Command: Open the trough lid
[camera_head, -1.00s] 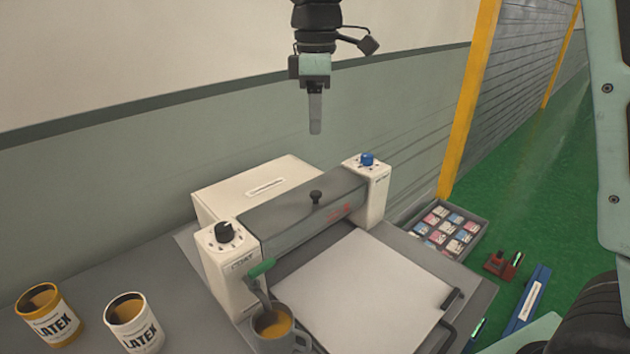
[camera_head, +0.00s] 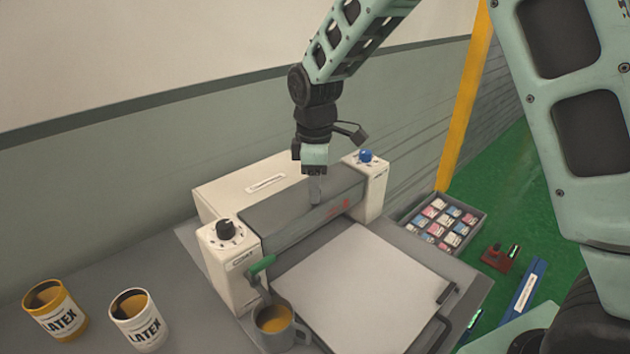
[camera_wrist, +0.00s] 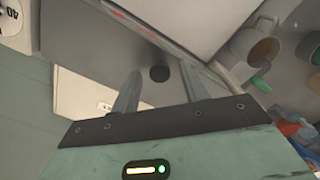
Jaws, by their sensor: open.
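The grey trough lid (camera_head: 285,222) lies closed across the white machine between its two end housings. Its dark round knob (camera_wrist: 160,73) shows in the wrist view, between and beyond my two fingertips; in the head view my fingers hide it. My gripper (camera_head: 315,190) points down just over the middle of the lid. It also shows in the wrist view (camera_wrist: 160,80), with its two fingers apart and nothing held between them. I cannot tell whether the fingers touch the knob.
A mug (camera_head: 275,325) stands by the green-handled lever (camera_head: 262,265). A white flat panel (camera_head: 355,285) lies before the lid. Two latex cans (camera_head: 55,308) (camera_head: 137,318) stand at left. A tray of small packets (camera_head: 445,225) sits to the right. The wall is close behind.

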